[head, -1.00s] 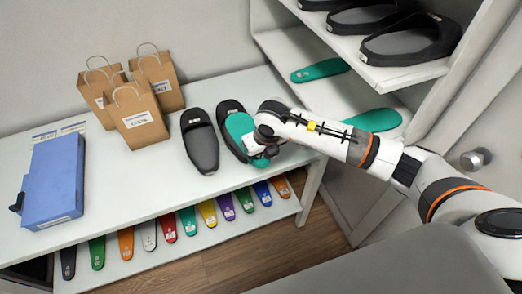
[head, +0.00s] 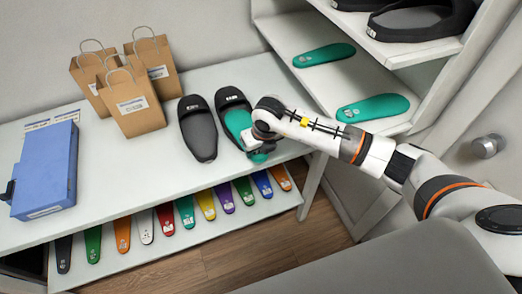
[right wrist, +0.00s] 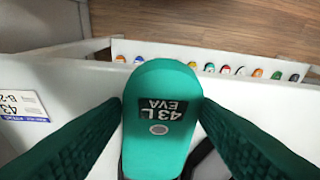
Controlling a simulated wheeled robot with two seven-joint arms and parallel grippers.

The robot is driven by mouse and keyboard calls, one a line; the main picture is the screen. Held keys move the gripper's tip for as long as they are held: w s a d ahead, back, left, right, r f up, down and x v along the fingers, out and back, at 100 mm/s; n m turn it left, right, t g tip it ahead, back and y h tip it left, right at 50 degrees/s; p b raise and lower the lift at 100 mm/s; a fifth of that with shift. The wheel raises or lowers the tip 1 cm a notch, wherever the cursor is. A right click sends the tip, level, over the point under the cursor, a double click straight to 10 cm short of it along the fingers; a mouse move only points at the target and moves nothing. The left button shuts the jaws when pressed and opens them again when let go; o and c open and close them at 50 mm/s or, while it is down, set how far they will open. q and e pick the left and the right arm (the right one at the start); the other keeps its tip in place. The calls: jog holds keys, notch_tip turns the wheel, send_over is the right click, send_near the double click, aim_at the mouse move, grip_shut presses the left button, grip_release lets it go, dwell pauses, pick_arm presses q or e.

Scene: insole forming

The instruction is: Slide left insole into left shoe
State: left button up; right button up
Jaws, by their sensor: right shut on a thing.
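A green insole (head: 238,119) labelled 43 L EVA lies over the right-hand black slipper (head: 233,97) on the table, its far end at the strap. I cannot tell how far under the strap it reaches. My right gripper (head: 259,146) is shut on the insole near its heel end. In the right wrist view the label and heel end of the insole (right wrist: 165,100) show between the two green textured fingers of the gripper (right wrist: 160,118). A second black slipper (head: 198,130) lies to the left, with no green showing. My left gripper is out of view.
Paper bags (head: 135,104) and a blue box (head: 46,170) stand on the table (head: 110,170). Several coloured insoles lie on the shelf below. The rack at right holds two green insoles (head: 372,107) and black slippers (head: 424,32). The table's front edge is close to my gripper.

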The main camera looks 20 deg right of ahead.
aim_at(247, 126)
jog(key=shift+w+a+f+b, duration=0.1)
jog(key=shift+w+f+b, duration=0.15)
jog(key=shift+w+b, duration=1)
jog(key=shift+w+f+b, duration=0.2)
jog(key=shift+w+b, duration=0.35)
jog(key=shift+w, duration=1.3)
jog(key=w+b, duration=0.1)
jog(key=w+f+b, duration=0.1)
jog(key=w+b, duration=0.1)
jog(key=shift+w+b, duration=0.7)
jog(key=shift+b, duration=0.2)
jog(key=o, duration=1.1)
jog(key=shift+c, duration=0.2)
jog(key=shift+r, duration=0.1)
